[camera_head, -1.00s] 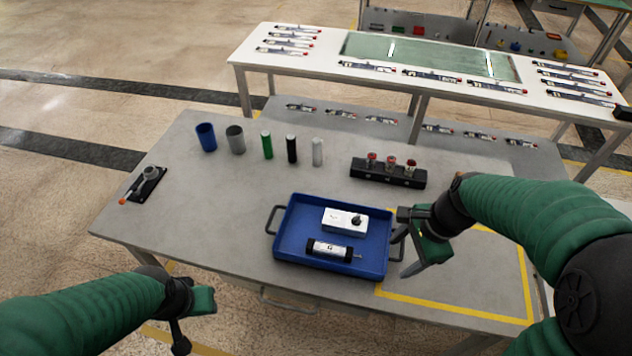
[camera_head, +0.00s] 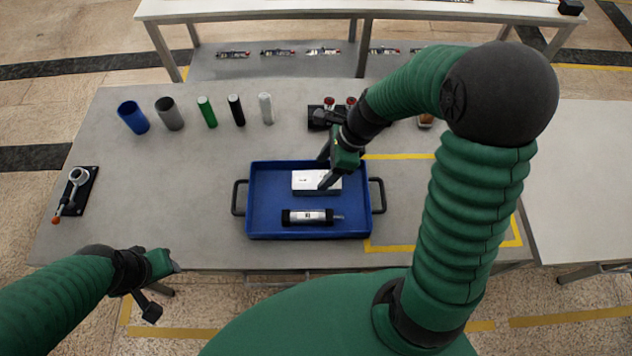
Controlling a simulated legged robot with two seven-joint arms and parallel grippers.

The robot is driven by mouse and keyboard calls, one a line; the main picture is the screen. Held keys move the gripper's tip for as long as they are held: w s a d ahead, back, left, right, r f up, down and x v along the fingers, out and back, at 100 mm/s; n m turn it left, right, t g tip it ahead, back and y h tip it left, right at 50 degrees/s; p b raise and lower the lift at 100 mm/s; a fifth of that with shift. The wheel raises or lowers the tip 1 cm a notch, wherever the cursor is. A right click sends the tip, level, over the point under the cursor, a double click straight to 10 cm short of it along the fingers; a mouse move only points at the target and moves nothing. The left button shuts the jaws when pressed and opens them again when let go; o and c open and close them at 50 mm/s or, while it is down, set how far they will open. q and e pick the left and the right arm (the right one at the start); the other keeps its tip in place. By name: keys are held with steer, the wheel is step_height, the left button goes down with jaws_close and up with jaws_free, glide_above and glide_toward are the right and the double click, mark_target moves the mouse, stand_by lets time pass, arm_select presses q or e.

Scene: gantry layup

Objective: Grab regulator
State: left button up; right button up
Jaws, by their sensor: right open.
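A blue tray (camera_head: 258,215) with black side handles stands on the grey table and holds two things. A white box (camera_head: 304,181) lies at its back, and a black cylinder with a silver label band (camera_head: 308,217) lies in front. I cannot tell for sure which thing is the regulator. My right gripper (camera_head: 323,171) is open over the white box. It hides the box's right part, where a dark knob showed earlier. Contact cannot be made out. My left gripper (camera_head: 160,284) hangs off the table's front left edge, away from the tray; its jaws are unclear.
A black rack (camera_head: 316,118) with red-topped parts is partly hidden behind my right arm. Blue and grey cups (camera_head: 133,117) and several small cylinders (camera_head: 207,111) stand along the back. A black holder with a tool (camera_head: 75,190) lies at the left. The table between is clear.

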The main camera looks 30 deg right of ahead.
mark_target(317, 179)
steer(key=b+x, duration=0.1)
steer(key=x, duration=0.4)
steer(key=shift+s+a, duration=0.1)
steer(key=shift+s, duration=0.1)
steer(key=shift+w+f, duration=0.15)
jaws_close()
